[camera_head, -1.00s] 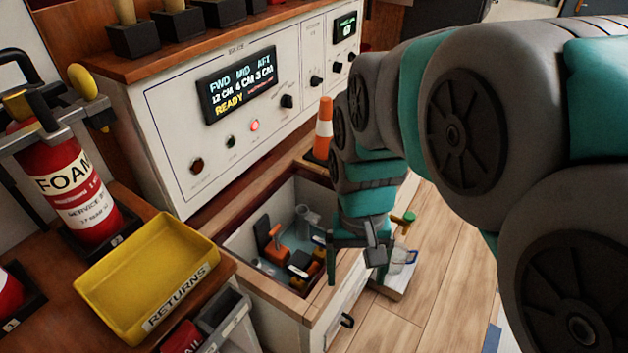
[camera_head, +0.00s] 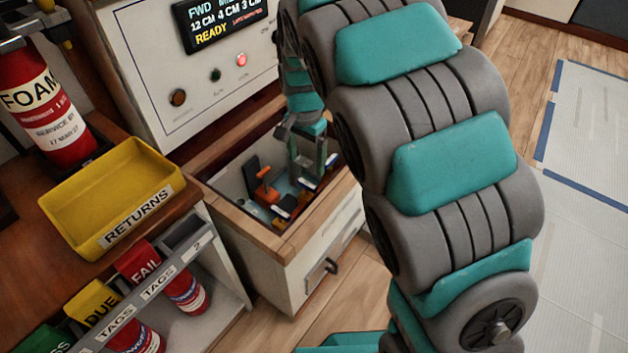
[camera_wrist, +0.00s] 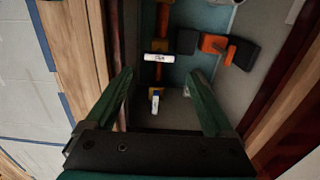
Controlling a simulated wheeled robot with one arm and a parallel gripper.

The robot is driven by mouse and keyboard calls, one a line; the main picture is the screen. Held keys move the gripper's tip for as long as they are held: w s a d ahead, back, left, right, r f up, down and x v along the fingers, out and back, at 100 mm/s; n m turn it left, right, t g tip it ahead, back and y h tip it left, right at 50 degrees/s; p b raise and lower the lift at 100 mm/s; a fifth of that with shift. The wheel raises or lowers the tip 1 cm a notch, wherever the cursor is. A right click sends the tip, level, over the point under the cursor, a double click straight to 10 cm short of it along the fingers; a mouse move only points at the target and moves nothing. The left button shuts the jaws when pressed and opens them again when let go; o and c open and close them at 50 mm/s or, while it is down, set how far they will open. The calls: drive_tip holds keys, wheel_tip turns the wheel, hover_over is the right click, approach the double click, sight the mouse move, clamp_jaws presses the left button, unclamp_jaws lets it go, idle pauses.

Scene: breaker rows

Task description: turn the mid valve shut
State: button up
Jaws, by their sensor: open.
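Several valves with orange handles sit inside the open well. One orange handle (camera_head: 265,192) with a black end stands at the well's left in the head view; an orange-and-black one (camera_wrist: 215,45) lies at the upper right of the wrist view. Another orange bar (camera_wrist: 163,20) runs toward a white label (camera_wrist: 158,58) whose print I cannot read. I cannot tell which valve is the mid one. My gripper (camera_wrist: 159,78) is open, pointing down into the well, with the white label between or beyond its fingers. It is empty. In the head view my gripper (camera_head: 309,170) partly hides the well's right side.
The well's wooden rim (camera_head: 245,225) surrounds the valves closely. A panel screen (camera_head: 222,20) shows FWD and READY, with a lit red lamp (camera_head: 241,60) below. A yellow RETURNS tray (camera_head: 110,195) stands left. Open floor (camera_head: 540,50) lies right.

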sight(307, 183)
wheel_tip(307, 183, down, 8)
drive_tip(key=shift+r, duration=0.25)
drive_tip(key=shift+c, duration=0.4)
drive_tip(key=c, duration=1)
